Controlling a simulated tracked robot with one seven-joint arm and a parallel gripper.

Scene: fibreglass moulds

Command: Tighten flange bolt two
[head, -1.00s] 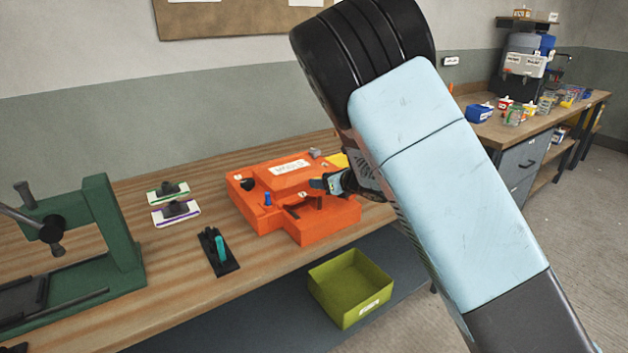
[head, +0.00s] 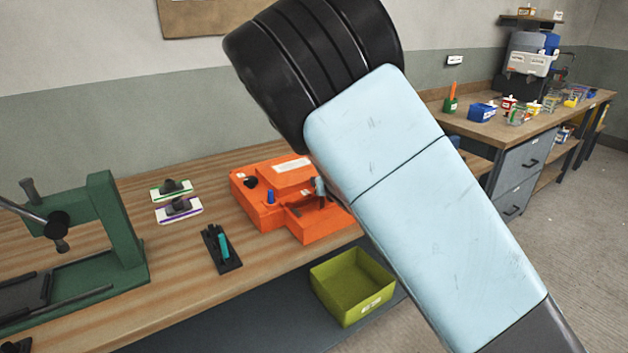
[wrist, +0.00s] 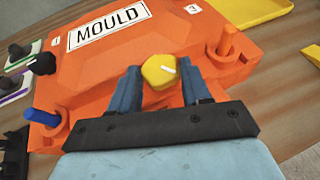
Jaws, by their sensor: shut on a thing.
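The orange mould (head: 325,229) sits on the wooden bench and fills much of the wrist view (wrist: 110,75), its MOULD label facing up. My gripper (wrist: 160,73) has its two blue fingers shut on a yellow bolt head (wrist: 159,76) with a white mark on top. The number beside this bolt is hidden. A black knob (wrist: 42,64) is at the mould's left edge. In the head view my arm hides part of the mould.
Left of the mould are a black holder with a teal-handled tool (head: 223,248), two small pads (head: 178,209) and a green press frame (head: 110,220). An olive bin (head: 350,285) is below the bench edge. A yellow tray (wrist: 250,10) is beyond the mould.

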